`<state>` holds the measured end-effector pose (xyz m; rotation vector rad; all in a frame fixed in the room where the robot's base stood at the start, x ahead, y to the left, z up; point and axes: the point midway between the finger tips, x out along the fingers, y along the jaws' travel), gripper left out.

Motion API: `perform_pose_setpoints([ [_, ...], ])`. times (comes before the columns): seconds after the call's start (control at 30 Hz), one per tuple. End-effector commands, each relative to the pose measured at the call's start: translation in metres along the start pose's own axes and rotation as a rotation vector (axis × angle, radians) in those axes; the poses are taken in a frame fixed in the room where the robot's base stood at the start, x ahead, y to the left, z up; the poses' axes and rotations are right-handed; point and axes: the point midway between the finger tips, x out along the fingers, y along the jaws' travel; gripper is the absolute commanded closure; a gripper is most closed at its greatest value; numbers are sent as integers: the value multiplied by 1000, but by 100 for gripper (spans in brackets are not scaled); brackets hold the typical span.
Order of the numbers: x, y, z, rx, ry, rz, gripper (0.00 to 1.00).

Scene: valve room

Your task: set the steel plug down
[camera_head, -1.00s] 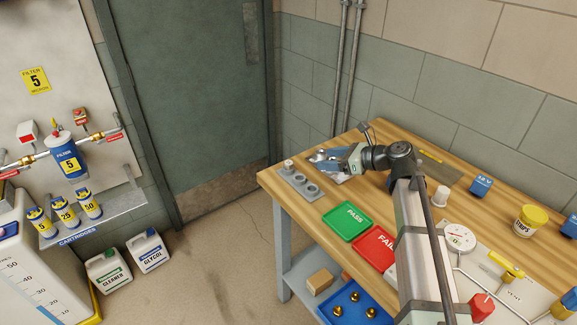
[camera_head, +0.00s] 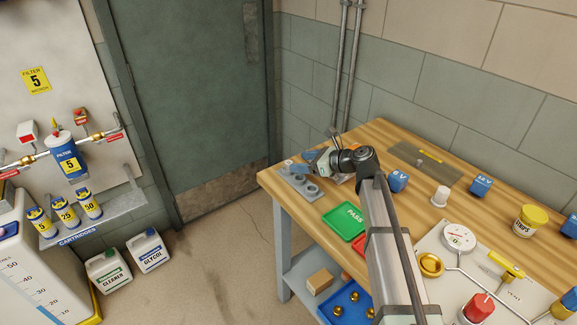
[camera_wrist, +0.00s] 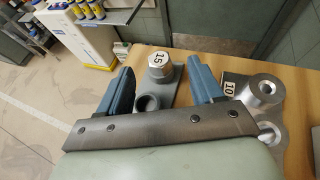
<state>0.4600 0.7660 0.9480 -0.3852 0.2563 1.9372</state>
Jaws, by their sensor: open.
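The steel plug (camera_wrist: 160,62), a short silver cylinder marked 15 on top, stands upright at the far end of a grey holder (camera_wrist: 150,103) with round holes. In the head view the plug (camera_head: 288,165) is at the table's left corner, on the holder (camera_head: 297,181). My gripper (camera_wrist: 165,80) is open, its two blue fingers apart and empty. In the wrist picture the plug appears between the fingertips; whether they reach around it I cannot tell. In the head view my gripper (camera_head: 312,158) is just right of the plug.
A blue block (camera_head: 398,181) and a white cup (camera_head: 440,196) stand to the right.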

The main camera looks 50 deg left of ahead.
Motion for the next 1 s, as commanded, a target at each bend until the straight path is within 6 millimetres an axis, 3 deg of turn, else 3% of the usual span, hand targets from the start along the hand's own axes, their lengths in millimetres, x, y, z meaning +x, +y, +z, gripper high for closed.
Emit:
perform_pose_setpoints([
  [0.3, 40, 1, -2, 0, -1, 0, 34],
  [0.57, 44, 2, -2, -1, -1, -1, 34],
  [1.0, 43, 2, -2, -1, -1, -1, 74],
])
